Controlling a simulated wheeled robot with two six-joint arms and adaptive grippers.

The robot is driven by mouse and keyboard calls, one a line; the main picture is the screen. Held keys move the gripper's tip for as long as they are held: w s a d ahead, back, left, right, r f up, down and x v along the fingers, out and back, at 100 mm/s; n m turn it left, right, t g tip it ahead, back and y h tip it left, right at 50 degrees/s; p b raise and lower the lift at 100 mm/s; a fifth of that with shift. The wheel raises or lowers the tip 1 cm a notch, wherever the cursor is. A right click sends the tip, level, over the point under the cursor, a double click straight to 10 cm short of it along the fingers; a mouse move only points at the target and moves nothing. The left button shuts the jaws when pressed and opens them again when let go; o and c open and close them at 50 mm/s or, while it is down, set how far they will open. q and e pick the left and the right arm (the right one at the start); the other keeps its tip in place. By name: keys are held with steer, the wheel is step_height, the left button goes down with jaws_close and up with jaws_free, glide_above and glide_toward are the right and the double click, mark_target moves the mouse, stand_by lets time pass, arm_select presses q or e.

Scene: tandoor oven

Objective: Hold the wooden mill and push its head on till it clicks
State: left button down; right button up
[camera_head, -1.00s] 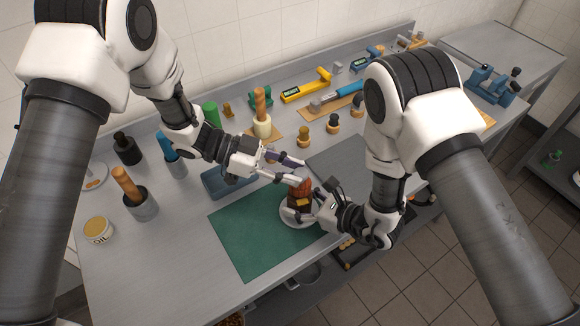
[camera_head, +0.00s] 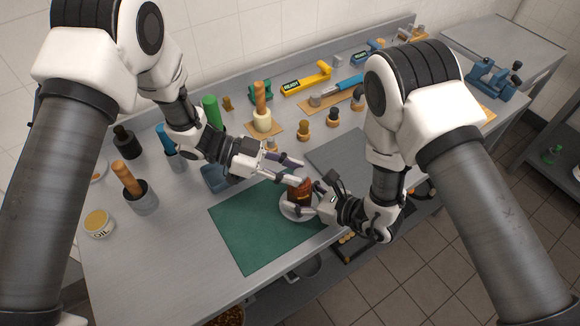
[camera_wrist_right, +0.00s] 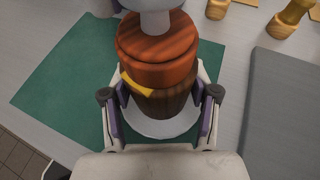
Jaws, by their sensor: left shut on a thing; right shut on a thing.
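The wooden mill (camera_head: 300,194) stands upright on a white round plate (camera_head: 287,212) on the green mat. In the right wrist view its reddish-brown head (camera_wrist_right: 157,52) sits over the darker body (camera_wrist_right: 160,101), with a yellow mark (camera_wrist_right: 137,85) near the seam. I cannot tell whether the head is fully seated. My right gripper (camera_wrist_right: 160,103) is shut around the body, one finger on each side. My left gripper (camera_head: 300,172) is shut at the top of the mill. Its hold is hard to see. A grey piece (camera_wrist_right: 155,18) on the head is cut off by the frame.
The green mat (camera_head: 245,235) has clear room to the left. A dark grey mat (camera_head: 338,150) lies to the right. Behind stand a wooden-handled tool (camera_head: 260,95), a green bottle (camera_head: 211,110) and small wooden pieces (camera_head: 304,130). A blue tray (camera_head: 214,180) is beside my left gripper.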

arm_select(q)
steer(key=c, duration=0.8)
jaws_free()
steer(key=shift+o, duration=0.2)
steer(key=v, duration=0.8)
arm_select(e)
steer(key=o, duration=1.6)
